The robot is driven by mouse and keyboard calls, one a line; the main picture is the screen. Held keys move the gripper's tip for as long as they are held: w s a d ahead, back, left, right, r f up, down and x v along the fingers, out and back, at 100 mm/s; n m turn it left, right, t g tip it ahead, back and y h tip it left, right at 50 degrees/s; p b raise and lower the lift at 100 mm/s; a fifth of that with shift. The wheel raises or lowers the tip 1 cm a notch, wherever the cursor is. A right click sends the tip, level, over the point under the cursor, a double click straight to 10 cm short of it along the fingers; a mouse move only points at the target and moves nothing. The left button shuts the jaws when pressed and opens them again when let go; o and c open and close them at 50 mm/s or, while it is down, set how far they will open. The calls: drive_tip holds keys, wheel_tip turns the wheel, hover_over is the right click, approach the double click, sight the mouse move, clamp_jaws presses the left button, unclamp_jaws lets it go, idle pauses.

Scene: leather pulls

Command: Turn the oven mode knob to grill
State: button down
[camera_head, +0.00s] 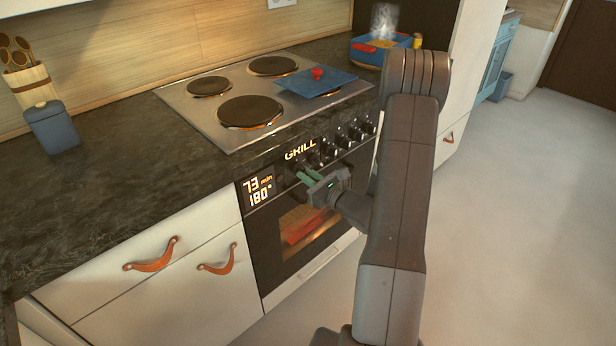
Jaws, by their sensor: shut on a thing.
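The oven (268,238) is built in under the hob, with a dark front and a lit display (259,190) reading 73 min and 180°. The lit word GRILL (300,149) shows at the top of its panel. My gripper (306,177) is at the left end of the row of knobs, its green fingers shut on the oven mode knob (298,168). The fingers mostly hide that knob, so its pointer cannot be read. Several other dark knobs (342,141) run to the right along the panel.
The hob (190,103) has several plates, with a blue board (317,83) and a red item on it. White drawers with leather pulls (152,256) are to the left. Open floor (520,200) lies to the right.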

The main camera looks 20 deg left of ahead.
drive_tip(key=shift+m, duration=0.6)
drive_tip(key=c, duration=1.5)
unclamp_jaws()
drive_tip(key=shift+o, duration=0.2)
drive_tip(key=v, duration=1.4)
drive_tip(key=shift+b, duration=0.35)
drive_tip(key=shift+a, duration=0.2)
drive_tip(key=x, duration=1.3)
drive_tip(key=shift+w+a+p, duration=0.2)
drive_tip(key=shift+a+p, duration=0.1)
drive_tip(key=shift+p, duration=0.05)
